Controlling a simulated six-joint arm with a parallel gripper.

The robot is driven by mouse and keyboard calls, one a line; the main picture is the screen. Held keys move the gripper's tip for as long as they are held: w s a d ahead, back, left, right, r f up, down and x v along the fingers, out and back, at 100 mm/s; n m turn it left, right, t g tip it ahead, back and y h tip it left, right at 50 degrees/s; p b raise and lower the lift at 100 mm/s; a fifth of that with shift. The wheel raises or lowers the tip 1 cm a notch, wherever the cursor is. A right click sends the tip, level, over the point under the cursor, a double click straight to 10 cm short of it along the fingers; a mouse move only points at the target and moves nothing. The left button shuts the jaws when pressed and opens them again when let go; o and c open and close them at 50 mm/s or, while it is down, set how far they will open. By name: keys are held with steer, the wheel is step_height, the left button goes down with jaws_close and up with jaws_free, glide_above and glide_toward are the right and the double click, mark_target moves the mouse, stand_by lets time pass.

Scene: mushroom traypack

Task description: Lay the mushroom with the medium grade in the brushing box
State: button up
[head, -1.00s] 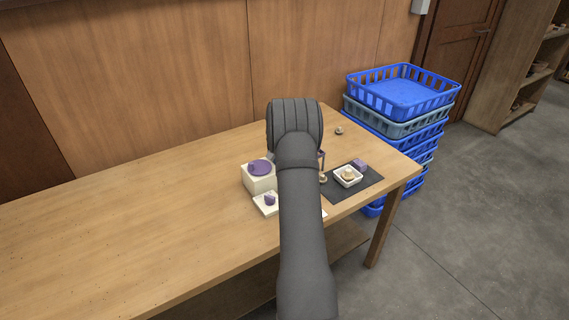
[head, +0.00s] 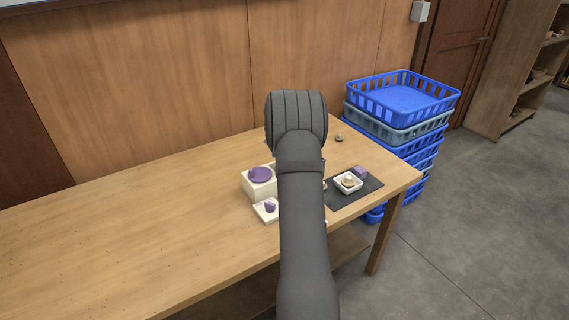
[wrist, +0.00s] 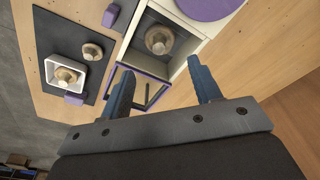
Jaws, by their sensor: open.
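My gripper (wrist: 162,90) is open and empty in the wrist view, its two blue-grey fingers apart. Beyond and between the fingertips is a cream-walled box with a dark floor (wrist: 135,50) and a purple-edged part at its near end. A brown-capped mushroom (wrist: 158,40) shows inside its walls. To its left, another mushroom (wrist: 92,50) lies on a dark mat (wrist: 60,22). A third mushroom (wrist: 65,77) sits in a small white tray (wrist: 49,68). I cannot read any grade. In the head view, my arm hides the gripper and most of the box.
A cream block with a purple round top (head: 261,174) stands left of my arm. Purple blocks (head: 360,171) lie by the mat. A small mushroom (head: 339,138) lies farther back. Stacked blue crates (head: 403,97) stand beyond the table's right end. The table's left side is clear.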

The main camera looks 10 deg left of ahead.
steer(key=shift+s+r, duration=0.2)
steer(key=shift+r, duration=1.25)
steer(key=shift+f, duration=0.1)
steer(key=f, duration=0.4)
steer(key=w+f, duration=0.1)
steer(key=f, duration=0.6)
steer(key=shift+w+f, duration=0.3)
steer(key=shift+f, duration=0.1)
step_height(320, 180, up, 3)
steer(key=shift+f, duration=0.1)
steer(key=shift+r, duration=0.3)
steer(key=shift+f, duration=0.15)
